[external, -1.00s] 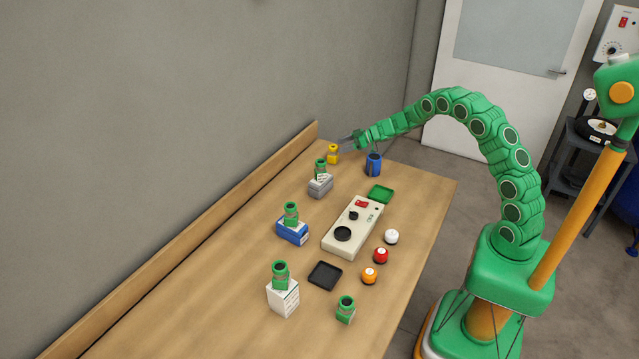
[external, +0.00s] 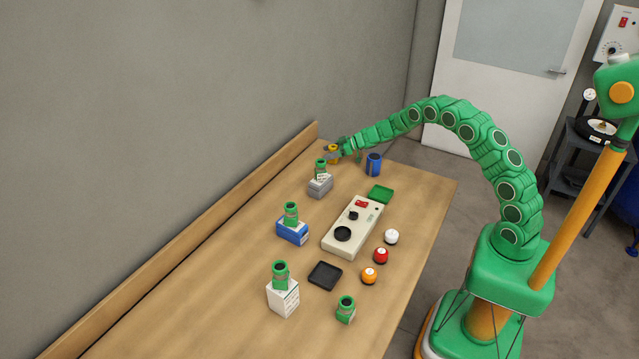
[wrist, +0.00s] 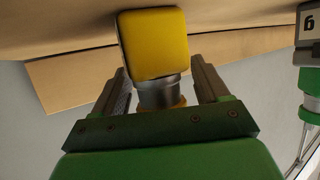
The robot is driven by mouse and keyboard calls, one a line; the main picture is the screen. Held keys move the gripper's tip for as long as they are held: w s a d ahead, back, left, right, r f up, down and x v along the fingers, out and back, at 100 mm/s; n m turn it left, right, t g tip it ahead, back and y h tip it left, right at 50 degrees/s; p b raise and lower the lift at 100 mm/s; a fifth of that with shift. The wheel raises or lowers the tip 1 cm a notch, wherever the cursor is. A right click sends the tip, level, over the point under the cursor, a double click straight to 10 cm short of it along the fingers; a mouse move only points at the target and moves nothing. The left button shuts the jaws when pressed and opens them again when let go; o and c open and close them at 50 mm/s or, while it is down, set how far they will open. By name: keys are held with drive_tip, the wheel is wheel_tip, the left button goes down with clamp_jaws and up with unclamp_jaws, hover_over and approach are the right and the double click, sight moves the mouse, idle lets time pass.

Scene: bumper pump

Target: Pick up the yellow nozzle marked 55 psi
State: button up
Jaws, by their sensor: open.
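The yellow nozzle (external: 333,148) stands at the far end of the wooden table, near the back ledge. My gripper (external: 332,153) has its fingers around it. In the wrist view the nozzle's yellow square end (wrist: 155,45) and its grey metal neck (wrist: 158,93) sit between the two fingers of my gripper (wrist: 163,88). The fingers are open, one on each side, with a narrow gap showing at the neck. No marking on the nozzle can be read in either view.
A green nozzle on a grey block (external: 320,185) stands close in front of my gripper. A blue cup (external: 374,165) stands to its right.

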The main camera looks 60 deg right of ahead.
drive_tip(key=c, duration=1.2)
drive_tip(key=shift+f, duration=0.1)
